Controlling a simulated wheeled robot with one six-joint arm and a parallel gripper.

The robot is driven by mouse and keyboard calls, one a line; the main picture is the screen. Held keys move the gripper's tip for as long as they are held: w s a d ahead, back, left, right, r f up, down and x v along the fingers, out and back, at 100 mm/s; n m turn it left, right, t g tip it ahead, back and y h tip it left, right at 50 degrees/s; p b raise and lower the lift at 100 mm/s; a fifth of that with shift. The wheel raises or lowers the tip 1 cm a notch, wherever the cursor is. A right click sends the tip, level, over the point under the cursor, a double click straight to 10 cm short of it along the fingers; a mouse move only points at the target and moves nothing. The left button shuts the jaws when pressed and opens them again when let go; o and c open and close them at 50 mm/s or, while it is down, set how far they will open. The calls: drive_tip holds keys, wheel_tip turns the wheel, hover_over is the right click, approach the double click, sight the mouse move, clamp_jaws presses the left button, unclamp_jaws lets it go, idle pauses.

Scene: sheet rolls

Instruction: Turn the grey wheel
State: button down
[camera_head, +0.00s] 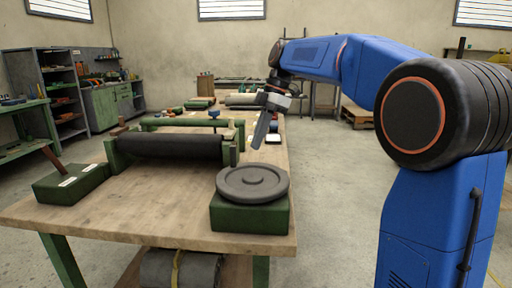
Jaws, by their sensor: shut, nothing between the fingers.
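The grey wheel (252,182) is a flat round disc with a raised hub. It lies level on top of a green block (249,217) at the right front corner of the wooden table. My gripper (258,146) hangs from the blue arm above and behind the wheel. It points down and slightly left, and its fingers are closed and empty. There appears to be a gap between the fingertips and the wheel.
A dark roller (170,146) in a green frame lies across the table left of the wheel. A green box with a tilted lever (72,183) stands at the left. Small parts lie farther back. The wooden table (150,210) is bare in front.

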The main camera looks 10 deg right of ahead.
drive_tip(key=s+v, duration=0.1)
drive_tip(key=v, duration=0.6)
drive_tip(key=s+a+r+n+t+h, duration=0.1)
drive_tip(key=s+a+r+n+h, duration=0.2)
drive_tip(key=a, duration=0.6)
drive_tip(key=s+a+r+n+t+h, duration=0.1)
drive_tip(key=s+a+n+t+h, duration=0.15)
drive_tip(key=s+a, duration=0.45)
drive_tip(key=shift+g+h, duration=0.35)
drive_tip(key=shift+h, duration=0.1)
drive_tip(key=w+f, duration=0.1)
drive_tip(key=f, duration=0.2)
drive_tip(key=w+d+f, duration=0.1)
drive_tip(key=w+f, duration=0.1)
drive_tip(key=f, duration=0.1)
drive_tip(key=w+d+f, duration=0.1)
drive_tip(key=w+f, duration=0.1)
drive_tip(key=f, duration=0.1)
drive_tip(key=shift+f, duration=0.15)
drive_tip(key=shift+w+d, duration=0.4)
drive_tip(key=shift+d, duration=0.1)
